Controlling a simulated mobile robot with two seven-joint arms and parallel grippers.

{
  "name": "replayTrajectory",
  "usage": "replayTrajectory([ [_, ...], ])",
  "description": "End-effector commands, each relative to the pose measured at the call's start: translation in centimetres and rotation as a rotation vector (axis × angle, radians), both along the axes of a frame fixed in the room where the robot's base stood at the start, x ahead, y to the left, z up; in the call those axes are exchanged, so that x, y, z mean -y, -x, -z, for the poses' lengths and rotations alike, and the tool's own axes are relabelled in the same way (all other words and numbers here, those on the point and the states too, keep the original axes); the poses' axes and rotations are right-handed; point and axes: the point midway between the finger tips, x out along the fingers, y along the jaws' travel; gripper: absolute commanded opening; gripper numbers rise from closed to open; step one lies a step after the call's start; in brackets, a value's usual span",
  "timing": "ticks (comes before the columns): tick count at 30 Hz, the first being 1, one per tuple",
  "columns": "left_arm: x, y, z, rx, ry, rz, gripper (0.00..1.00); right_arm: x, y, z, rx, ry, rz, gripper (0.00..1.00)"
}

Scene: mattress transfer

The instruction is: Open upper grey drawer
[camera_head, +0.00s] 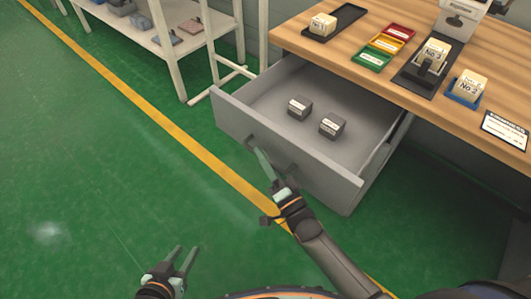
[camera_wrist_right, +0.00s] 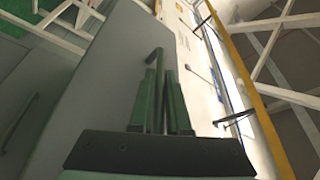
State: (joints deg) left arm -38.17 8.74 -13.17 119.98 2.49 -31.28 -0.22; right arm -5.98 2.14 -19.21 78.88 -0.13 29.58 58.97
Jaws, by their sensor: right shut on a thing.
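The upper grey drawer (camera_head: 236,118) stands pulled out from under the wooden tabletop in the head view. Two dark grey labelled blocks (camera_head: 300,107) (camera_head: 332,125) lie on its floor. My right gripper (camera_head: 262,160) is at the drawer front, shut on the dark drawer handle (camera_head: 284,167). In the right wrist view the fingers (camera_wrist_right: 160,85) close around the handle bar (camera_wrist_right: 155,55), and its bent end shows above them. My left gripper (camera_head: 182,256) is open and empty over the green floor, apart from the drawer.
The wooden tabletop (camera_head: 290,38) holds a black tray (camera_head: 347,19), red, yellow and green small trays (camera_head: 385,48), cream blocks (camera_head: 468,87) and a sign (camera_head: 506,130). A white shelf rack (camera_head: 172,62) stands at the upper left. The green floor (camera_head: 90,160) at left is clear.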

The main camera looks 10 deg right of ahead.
Motion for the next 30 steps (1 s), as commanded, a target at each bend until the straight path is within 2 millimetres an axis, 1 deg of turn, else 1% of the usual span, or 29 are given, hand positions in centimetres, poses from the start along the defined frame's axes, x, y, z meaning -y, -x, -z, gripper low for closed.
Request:
replayTrajectory([
  [8, 0.0, 0.03, 0.04, -0.001, 0.0, 0.0, 0.4, 0.06, 0.05, 0.11, -0.002, 0.001, 0.0, 0.0],
  [9, 0.01, 0.04, 0.04, -0.001, 0.0, 0.0, 0.4, 0.06, 0.05, 0.11, -0.002, 0.001, 0.0, 0.18],
  [16, 0.0, 0.03, 0.03, -0.001, 0.0, 0.0, 0.4, 0.04, 0.01, 0.07, -0.001, 0.0, 0.001, 0.44],
  [30, -0.05, -0.17, -0.05, 0.013, -0.002, 0.0, 0.4, -0.01, 0.02, 0.29, -0.001, 0.0, 0.001, 0.45],
])
